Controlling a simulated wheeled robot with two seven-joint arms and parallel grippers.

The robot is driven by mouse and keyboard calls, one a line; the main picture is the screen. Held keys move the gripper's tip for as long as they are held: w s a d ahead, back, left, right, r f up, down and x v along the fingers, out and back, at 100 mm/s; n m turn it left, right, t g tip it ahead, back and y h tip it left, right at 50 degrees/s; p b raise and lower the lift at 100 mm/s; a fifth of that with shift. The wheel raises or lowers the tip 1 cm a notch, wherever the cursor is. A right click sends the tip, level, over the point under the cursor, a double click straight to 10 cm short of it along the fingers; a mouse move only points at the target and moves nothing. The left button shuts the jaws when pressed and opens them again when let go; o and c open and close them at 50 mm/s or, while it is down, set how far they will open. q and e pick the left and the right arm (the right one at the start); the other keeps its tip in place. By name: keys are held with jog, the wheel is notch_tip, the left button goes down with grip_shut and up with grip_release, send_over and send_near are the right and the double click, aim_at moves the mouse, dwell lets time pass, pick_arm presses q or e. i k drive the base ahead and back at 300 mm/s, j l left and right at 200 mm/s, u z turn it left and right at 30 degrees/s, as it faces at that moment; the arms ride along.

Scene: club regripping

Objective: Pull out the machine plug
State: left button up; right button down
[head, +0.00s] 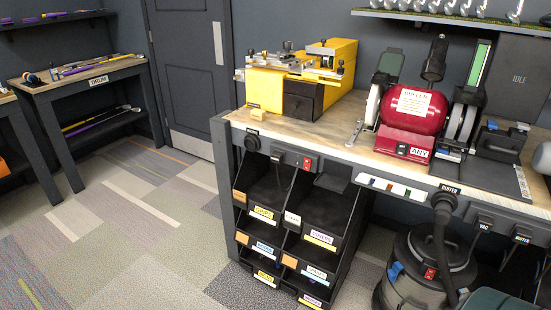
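A red bench machine (408,106) with a lit-looking white label and grinding or buffing wheels stands on the workbench. On the bench's front edge, a black round plug or socket (252,142) sits at the left end. A black fitting (444,201) with a thick hose or cord hangs below a "BUFFER" label. Farther right are two dark plugs, one above a "VAC" label (485,222) and one by a "BUFFER" label (521,236). Which one is the machine plug I cannot tell for sure. Neither of my grippers is in view.
A yellow machine (300,82) stands on the wooden workbench (335,128). A red switch (310,163) is on its front. Black labelled bins (318,216) and a shop vacuum (425,262) stand below. The carpet (130,215) at left is clear.

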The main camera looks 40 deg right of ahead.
aim_at(277, 157)
jog(key=i+z, duration=0.15)
jog(key=z, duration=0.65)
jog(key=i+j+z, duration=0.55)
jog(key=j+z, duration=0.25)
jog(key=i+j, duration=0.15)
jog(key=j, duration=0.2)
jog(key=i+j, duration=0.15)
jog(key=j, duration=0.15)
jog(key=i+j, duration=0.15)
jog(key=j, duration=0.2)
jog(key=i+j+z, duration=0.1)
jog(key=j, duration=0.2)
